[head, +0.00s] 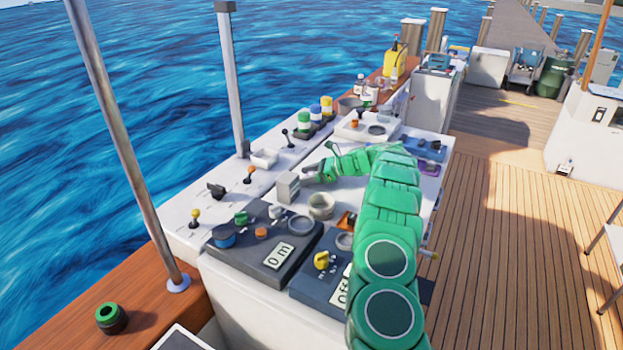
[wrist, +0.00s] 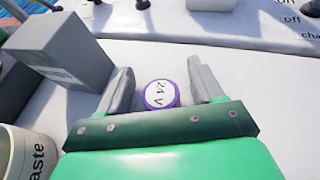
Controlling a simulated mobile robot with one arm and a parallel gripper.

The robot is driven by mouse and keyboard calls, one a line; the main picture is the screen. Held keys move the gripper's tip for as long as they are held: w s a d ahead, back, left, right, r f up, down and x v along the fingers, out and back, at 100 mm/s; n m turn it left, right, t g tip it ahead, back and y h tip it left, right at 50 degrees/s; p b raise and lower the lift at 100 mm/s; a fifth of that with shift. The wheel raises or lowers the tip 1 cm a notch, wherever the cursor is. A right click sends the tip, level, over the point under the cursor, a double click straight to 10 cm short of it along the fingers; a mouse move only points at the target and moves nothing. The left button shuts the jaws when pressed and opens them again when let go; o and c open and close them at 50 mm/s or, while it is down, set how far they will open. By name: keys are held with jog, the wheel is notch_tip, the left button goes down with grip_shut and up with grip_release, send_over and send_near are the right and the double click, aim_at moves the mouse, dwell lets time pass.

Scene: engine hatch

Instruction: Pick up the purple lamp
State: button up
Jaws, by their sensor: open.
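The purple lamp (wrist: 161,94) is a small round piece with a purple rim and a white face marked "24 V". It is on the white console top in the wrist view. My gripper (wrist: 160,76) is open, with one grey finger to the left of the lamp and one to the right. Gaps show between the lamp and both fingers. In the head view my gripper (head: 313,174) is low over the console, and I cannot make out the lamp there.
A grey block (wrist: 66,50) stands close to the left finger; it also shows in the head view (head: 287,188). A beige cup (wrist: 18,152) marked "waste" is at the lower left. Levers (head: 250,175) line the far edge. Dark panels with knobs (head: 321,260) are nearer.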

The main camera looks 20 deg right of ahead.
jog(key=c, duration=1.1)
jog(key=shift+o, duration=0.2)
jog(key=shift+r, duration=1.55)
jog(key=shift+s+a+r, duration=0.1)
jog(key=shift+s+r, duration=0.5)
jog(key=shift+r, duration=0.3)
jog(key=s+a+r, duration=0.1)
jog(key=s+r, duration=0.7)
jog(key=s, duration=0.4)
jog(key=shift+s+a, duration=0.2)
jog(key=shift+s, duration=0.1)
